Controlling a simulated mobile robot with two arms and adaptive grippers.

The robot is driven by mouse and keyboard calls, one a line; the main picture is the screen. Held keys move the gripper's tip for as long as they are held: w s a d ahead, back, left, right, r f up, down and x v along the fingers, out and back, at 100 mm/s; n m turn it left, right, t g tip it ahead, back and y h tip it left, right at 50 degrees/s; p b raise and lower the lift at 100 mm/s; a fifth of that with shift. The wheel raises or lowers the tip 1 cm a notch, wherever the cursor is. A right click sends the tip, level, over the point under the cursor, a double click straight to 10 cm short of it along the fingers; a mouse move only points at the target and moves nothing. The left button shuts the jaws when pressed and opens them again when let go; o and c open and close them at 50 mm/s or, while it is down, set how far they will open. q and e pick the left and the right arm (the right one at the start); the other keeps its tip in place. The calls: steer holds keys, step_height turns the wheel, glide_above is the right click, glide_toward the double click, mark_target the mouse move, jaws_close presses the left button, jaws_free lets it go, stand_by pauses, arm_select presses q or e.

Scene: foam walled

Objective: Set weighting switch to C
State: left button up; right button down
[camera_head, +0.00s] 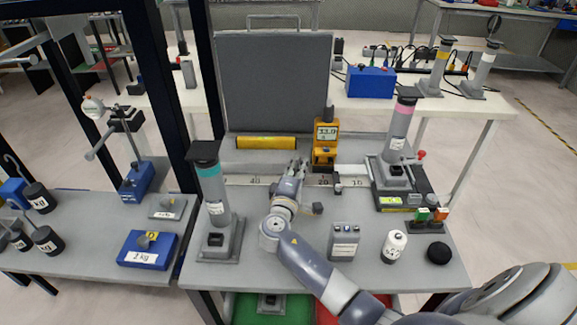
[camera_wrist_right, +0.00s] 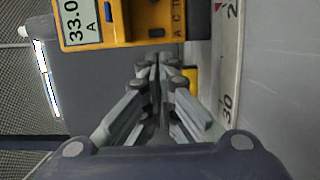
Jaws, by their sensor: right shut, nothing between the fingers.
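The yellow sound level meter (camera_head: 326,151) stands upright toward the back of the bench, in front of the dark foam panel. In the right wrist view the meter (camera_wrist_right: 127,36) shows sideways at the top; its display (camera_wrist_right: 77,22) reads 33.0 with an A. Small dark sliders and letters show on its face beside the display; which slider is the weighting switch I cannot tell for certain. My right gripper (camera_head: 299,163) is shut and empty, left of the meter, and its fingertips (camera_wrist_right: 159,63) appear apart from the meter's face. My left gripper is out of view.
A ruled rail (camera_head: 255,181) runs across the bench in front of the meter. Posts with teal (camera_head: 211,190) and pink (camera_head: 400,130) bands flank the area. A grey box (camera_head: 344,240) and white bottle (camera_head: 394,247) stand in front.

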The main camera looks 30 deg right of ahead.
steer(key=shift+s+d+r, duration=0.1)
steer(key=shift+s+d, duration=0.15)
steer(key=shift+d, duration=0.05)
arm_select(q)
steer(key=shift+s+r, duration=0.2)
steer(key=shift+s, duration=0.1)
arm_select(e)
steer(key=shift+d, duration=0.1)
steer(key=shift+s, duration=0.1)
